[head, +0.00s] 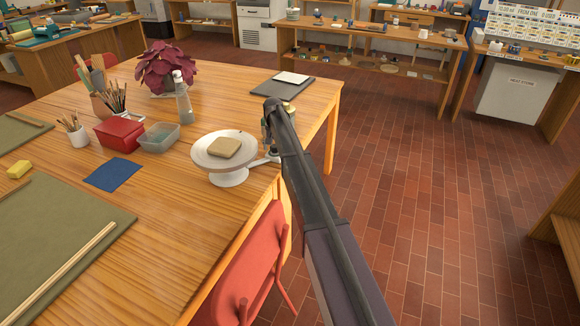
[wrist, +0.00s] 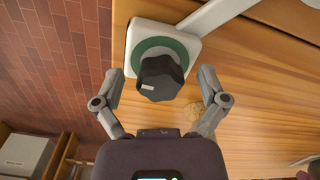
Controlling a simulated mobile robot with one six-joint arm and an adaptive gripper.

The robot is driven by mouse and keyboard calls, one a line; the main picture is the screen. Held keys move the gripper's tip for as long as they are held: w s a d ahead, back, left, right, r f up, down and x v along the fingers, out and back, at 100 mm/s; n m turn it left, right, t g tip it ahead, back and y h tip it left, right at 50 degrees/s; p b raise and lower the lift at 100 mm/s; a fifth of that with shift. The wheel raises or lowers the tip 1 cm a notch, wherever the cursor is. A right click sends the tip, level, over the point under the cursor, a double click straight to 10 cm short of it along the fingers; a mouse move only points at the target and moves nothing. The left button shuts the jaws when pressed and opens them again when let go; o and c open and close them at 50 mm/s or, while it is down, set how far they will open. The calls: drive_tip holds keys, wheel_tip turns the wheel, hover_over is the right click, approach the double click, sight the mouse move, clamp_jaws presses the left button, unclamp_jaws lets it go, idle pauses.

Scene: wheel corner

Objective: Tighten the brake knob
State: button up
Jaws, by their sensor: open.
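The brake knob (wrist: 160,78) is black and lobed, with a small pale mark on its side. It sits on a green ring (wrist: 184,47) on a white plate (wrist: 140,35), from which a white bar runs up to the right. My gripper (wrist: 161,74) is open, with one fingertip on each side of the knob and gaps between. In the head view, a white wheel (head: 228,178) bears a tan slab (head: 223,148). The knob is not clearly visible there, and my arm covers much of the area by the table's right edge.
The wooden table (head: 185,235) holds a grey bottle (head: 183,103), a red box (head: 119,133), a clear tub (head: 159,137) and a blue cloth (head: 112,174). A red chair (head: 248,265) stands at the table's near right edge. The brick floor (head: 430,200) to the right is open.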

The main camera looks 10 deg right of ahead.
drive_tip(key=n, duration=0.4)
drive_tip(key=shift+d, duration=0.1)
drive_tip(key=n, duration=0.4)
drive_tip(key=shift+n, duration=0.4)
drive_tip(key=n, duration=0.4)
drive_tip(key=shift+d+n, duration=0.1)
drive_tip(key=shift+n, duration=0.2)
drive_tip(key=n, duration=0.4)
drive_tip(key=shift+w, duration=0.1)
wheel_tip(320, 180, up, 14)
drive_tip(key=p, duration=1.4)
drive_tip(key=s+f+m+b, duration=0.1)
drive_tip(key=s+m, duration=0.8)
drive_tip(key=s, duration=2.1)
drive_tip(key=s+m, duration=0.4)
drive_tip(key=s, duration=1.1)
drive_tip(key=shift+s+m, duration=0.25)
drive_tip(key=shift+m, duration=0.05)
